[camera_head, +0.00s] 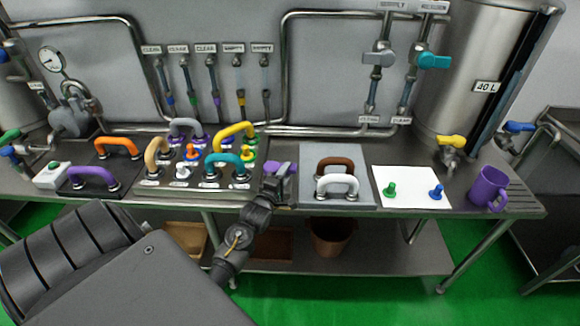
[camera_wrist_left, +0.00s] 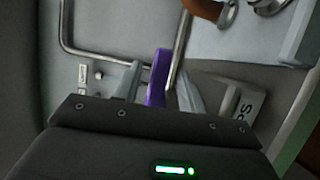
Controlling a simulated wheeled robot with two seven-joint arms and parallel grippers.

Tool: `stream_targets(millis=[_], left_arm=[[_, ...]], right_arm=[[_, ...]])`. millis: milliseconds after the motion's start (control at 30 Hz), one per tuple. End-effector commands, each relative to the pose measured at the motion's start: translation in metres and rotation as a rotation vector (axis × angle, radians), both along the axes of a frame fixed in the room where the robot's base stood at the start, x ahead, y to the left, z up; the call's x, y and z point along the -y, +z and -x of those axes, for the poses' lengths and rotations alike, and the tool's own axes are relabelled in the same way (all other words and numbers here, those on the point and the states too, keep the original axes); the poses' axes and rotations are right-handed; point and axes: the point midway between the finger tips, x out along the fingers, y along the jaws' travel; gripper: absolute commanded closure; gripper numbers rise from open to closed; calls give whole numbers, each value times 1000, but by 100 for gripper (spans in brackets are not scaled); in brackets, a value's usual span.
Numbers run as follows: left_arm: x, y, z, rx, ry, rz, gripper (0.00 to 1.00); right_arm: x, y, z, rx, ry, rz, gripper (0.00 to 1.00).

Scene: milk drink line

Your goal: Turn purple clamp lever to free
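A purple lever (camera_head: 275,168) shows beside my left gripper (camera_head: 278,186) in the head view, just right of the handle panel and partly hidden by the gripper. In the left wrist view the purple lever (camera_wrist_left: 158,78) stands between the two fingers of my left gripper (camera_wrist_left: 162,92). The fingers are spread on either side of the lever, with visible space around it. I cannot tell whether either finger touches it. The lever's base and pivot are hidden. My right gripper is not in view.
A panel (camera_head: 133,192) with several coloured handles lies left of the gripper. A grey mat (camera_head: 312,152) with a brown handle (camera_head: 335,163) and a white handle (camera_head: 337,184) lies right. Further right are a white sheet (camera_head: 405,199) and a purple mug (camera_head: 488,188). Pipes (camera_head: 284,75) run behind.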

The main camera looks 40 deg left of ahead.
Motion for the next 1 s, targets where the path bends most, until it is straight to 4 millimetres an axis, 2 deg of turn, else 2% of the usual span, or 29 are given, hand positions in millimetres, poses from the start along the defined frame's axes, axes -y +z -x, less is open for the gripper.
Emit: stream_targets(millis=[100, 233, 600, 900, 1000], left_arm=[[-4, 2, -17, 0, 0, -1, 60], [-7, 1, -28, 0, -1, -1, 60], [-8, 0, -33, 0, -1, -1, 60], [-8, 0, -33, -1, -1, -1, 99], [-8, -1, -33, -1, -1, -1, 100]], right_arm=[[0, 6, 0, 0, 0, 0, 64], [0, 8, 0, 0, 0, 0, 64], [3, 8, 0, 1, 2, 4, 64], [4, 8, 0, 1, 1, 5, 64], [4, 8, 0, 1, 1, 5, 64]])
